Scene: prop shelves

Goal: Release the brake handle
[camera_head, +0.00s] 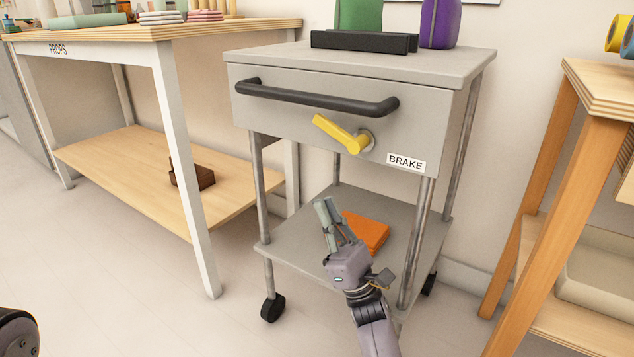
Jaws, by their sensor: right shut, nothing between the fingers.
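The yellow brake handle (341,134) sits on the front panel of a grey cart (240,105). It slants from its round pivot at the lower right up to the left. A white BRAKE label (406,163) is to the right of it. My right gripper (326,205) is below the handle in the picture, apart from it, in front of the cart's lower shelf. Its fingers point up and are shut with nothing between them. My left gripper is not in view.
A black bar (315,101) crosses the cart's front above the brake handle. An orange item (367,232) lies on the lower shelf. A props table (140,32) stands left, a wooden table (608,90) right. The floor left of the cart is clear.

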